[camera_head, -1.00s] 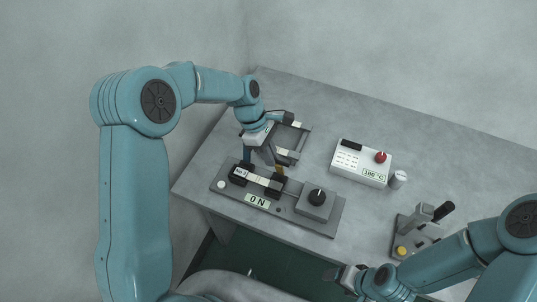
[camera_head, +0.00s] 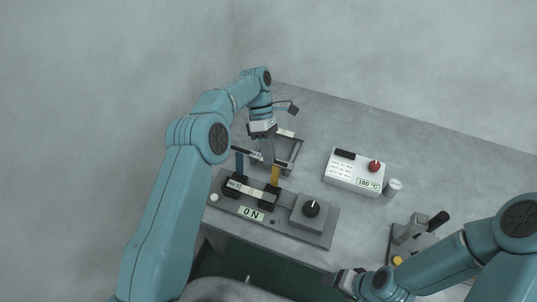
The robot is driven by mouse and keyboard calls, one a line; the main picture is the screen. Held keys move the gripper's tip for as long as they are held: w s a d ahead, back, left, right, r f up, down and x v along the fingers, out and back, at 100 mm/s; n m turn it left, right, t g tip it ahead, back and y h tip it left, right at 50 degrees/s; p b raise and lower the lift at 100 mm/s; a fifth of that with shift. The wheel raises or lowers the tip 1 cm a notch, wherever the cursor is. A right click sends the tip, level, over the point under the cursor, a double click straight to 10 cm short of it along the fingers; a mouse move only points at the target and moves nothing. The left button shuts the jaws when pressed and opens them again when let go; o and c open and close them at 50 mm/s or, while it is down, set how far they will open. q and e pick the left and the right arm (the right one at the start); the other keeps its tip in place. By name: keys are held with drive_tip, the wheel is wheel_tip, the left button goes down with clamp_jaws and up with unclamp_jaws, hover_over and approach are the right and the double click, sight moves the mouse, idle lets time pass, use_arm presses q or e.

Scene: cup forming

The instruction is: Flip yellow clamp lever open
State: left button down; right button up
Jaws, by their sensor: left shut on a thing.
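The yellow clamp lever (camera_head: 276,174) stands roughly upright behind the right end of the labelled block (camera_head: 248,189) on the grey forming device (camera_head: 320,237). A blue lever (camera_head: 239,162) stands upright behind the block's left end. My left gripper (camera_head: 267,158) is above and behind the device, apart from the yellow lever. It is shut on a dark bar with a pale label (camera_head: 253,154), which it holds level behind the levers. Its fingertips are too small to see clearly. My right gripper (camera_head: 345,279) is low at the table's front edge, away from the device; its jaws are unclear.
A grey open tray (camera_head: 297,152) lies behind the device. A black-knobbed box (camera_head: 311,209) sits on the device's right, near an "ON" sign (camera_head: 251,214). A white controller (camera_head: 354,170), a small cup (camera_head: 393,187) and a lever press (camera_head: 409,233) stand to the right.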

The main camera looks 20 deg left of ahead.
use_arm(q)
drive_tip(key=shift+s+f, duration=0.1)
drive_tip(key=shift+f, duration=0.6)
drive_tip(key=c, duration=1.4)
unclamp_jaws()
drive_tip(key=shift+o, duration=1.2)
drive_tip(key=shift+w+r, duration=0.1)
drive_tip(key=shift+w, duration=0.1)
drive_tip(key=shift+s+r, duration=0.1)
